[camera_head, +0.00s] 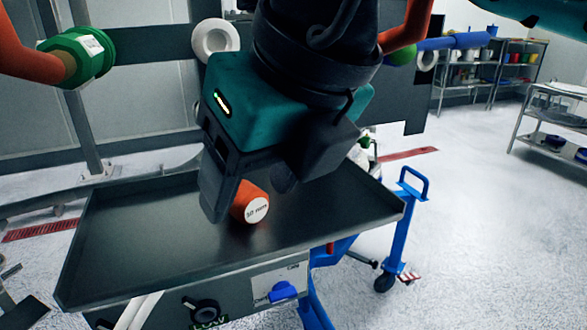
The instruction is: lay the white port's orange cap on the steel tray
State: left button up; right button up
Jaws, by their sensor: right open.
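The orange cap (252,203), with a white face label reading about "50 mm", lies on its side on the steel tray (130,240), right of the tray's middle. My right gripper (246,184) points down over the cap with its fingers apart. One finger is left of the cap and partly in front of it; the other is behind to the right. Whether a finger touches the cap cannot be told. The white port (214,40) is a white ring behind the tray, with its grey opening uncovered. My left gripper is not in view.
A green fitting (78,56) on an orange pipe is at upper left. A blue trolley handle (412,186) stands right of the tray. Shelves (495,65) with containers are at back right. The tray's left half is bare.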

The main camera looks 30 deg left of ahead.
jog(key=v, duration=1.3)
jog(key=shift+a+f, duration=0.1)
jog(key=shift+a, duration=0.05)
